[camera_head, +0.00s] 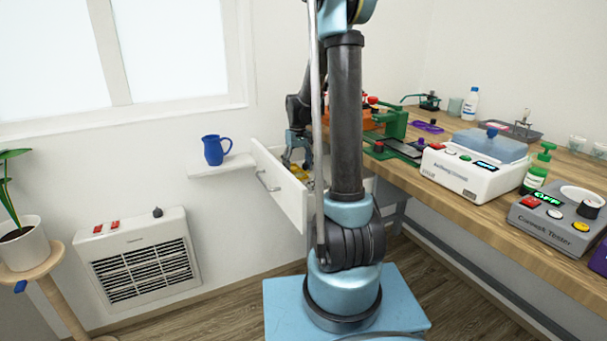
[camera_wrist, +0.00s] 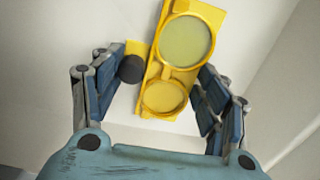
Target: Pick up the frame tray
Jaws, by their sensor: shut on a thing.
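The frame tray (camera_wrist: 166,72) is a yellow piece with two round, pale yellow-green windows, a large one and a smaller one. A yellow tab with a dark round knob (camera_wrist: 131,69) is at its left side. My gripper (camera_wrist: 162,82) has its blue-padded fingers on either side of the tray and is shut on it. In the head view my gripper (camera_head: 297,145) reaches down into an open white drawer (camera_head: 278,187), where a bit of the yellow tray (camera_head: 298,172) shows. The drawer front and my arm hide the rest.
A wooden workbench (camera_head: 469,199) on the right holds a white device (camera_head: 462,176), a grey tester (camera_head: 556,222) and bottles. A blue jug (camera_head: 215,150) stands on a small wall shelf left of the drawer. A heater (camera_head: 140,262) and a potted plant are at left.

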